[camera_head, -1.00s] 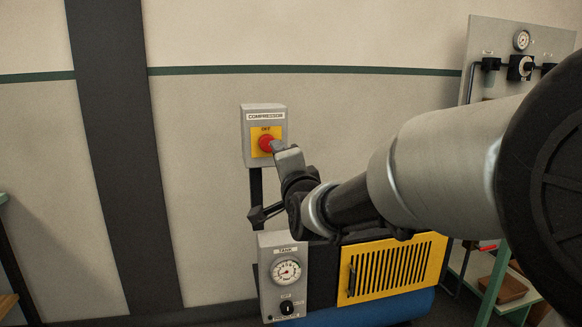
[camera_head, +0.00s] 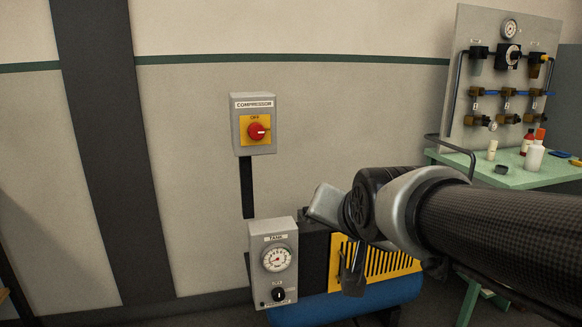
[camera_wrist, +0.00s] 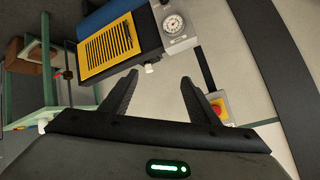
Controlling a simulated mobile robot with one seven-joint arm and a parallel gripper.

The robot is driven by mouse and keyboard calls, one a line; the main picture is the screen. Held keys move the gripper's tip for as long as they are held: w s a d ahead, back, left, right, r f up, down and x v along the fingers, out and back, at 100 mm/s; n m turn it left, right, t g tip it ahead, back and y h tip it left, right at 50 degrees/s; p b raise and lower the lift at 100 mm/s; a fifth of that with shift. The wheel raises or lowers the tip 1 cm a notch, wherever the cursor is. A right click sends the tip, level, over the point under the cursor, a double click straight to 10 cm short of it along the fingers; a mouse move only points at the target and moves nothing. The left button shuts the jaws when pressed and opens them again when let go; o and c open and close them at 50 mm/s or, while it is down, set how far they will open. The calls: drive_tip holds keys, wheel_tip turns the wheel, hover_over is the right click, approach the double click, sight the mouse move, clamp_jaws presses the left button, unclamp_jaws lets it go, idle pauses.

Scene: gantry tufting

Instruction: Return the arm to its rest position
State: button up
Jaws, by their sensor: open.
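My gripper (camera_wrist: 157,95) is open in the wrist view, with nothing between its two dark fingers. In the head view my arm reaches in from the right, in front of the compressor (camera_head: 350,302), and the fingers are hard to make out there. The grey compressor switch box (camera_head: 253,105), with a red knob (camera_head: 258,131) on a yellow plate, is on the wall, clear of my arm. The red knob also shows in the wrist view (camera_wrist: 217,108), close beside the right finger in the picture.
A grey tank gauge box (camera_head: 274,264) stands beside the compressor's yellow grille (camera_head: 385,264). At the right is a green table (camera_head: 512,178) with bottles, below a panel (camera_head: 500,75) of gauges and valves. The wall left of the switch is bare.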

drive_tip(key=s+d+f+n+g+h, duration=0.1)
drive_tip(key=s+d+f+n+g, duration=0.15)
drive_tip(key=s, duration=0.55)
drive_tip(key=s+d+f+n+g, duration=0.2)
drive_tip(key=s+d+f, duration=0.2)
drive_tip(key=s, duration=0.4)
wheel_tip(320, 180, up, 26)
drive_tip(key=s+p, duration=0.1)
drive_tip(key=p, duration=2.5)
drive_tip(key=shift+a+r+p, duration=0.15)
drive_tip(key=shift+r+p, duration=0.1)
drive_tip(key=shift+p, duration=0.15)
drive_tip(key=shift+s+g, duration=0.1)
drive_tip(key=shift+g, duration=0.15)
